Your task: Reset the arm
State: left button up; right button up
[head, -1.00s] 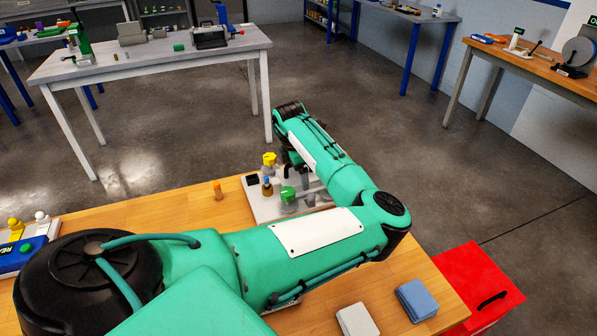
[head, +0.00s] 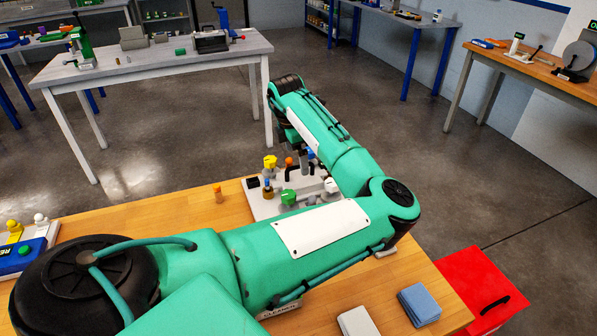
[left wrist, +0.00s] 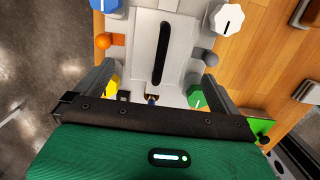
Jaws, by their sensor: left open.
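My left arm reaches in from the left in the head view and folds back beyond its elbow. Its gripper (head: 296,156) hangs near the far edge of the wooden bench, mostly hidden by the forearm. In the left wrist view the left gripper (left wrist: 156,82) is open, its grey fingers apart with nothing held between them. My right gripper is out of view.
The wooden bench (head: 150,212) carries a small orange-brown cylinder (head: 218,194), a blue cloth-like block (head: 419,304) and a white one (head: 357,321). A red box (head: 480,285) stands at the right. A grey table (head: 150,65) stands beyond open floor.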

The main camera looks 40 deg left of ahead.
pick_arm(q)
notch_tip(320, 180, up, 6)
jog(key=shift+s+a, duration=0.15)
jog(key=shift+s, duration=0.15)
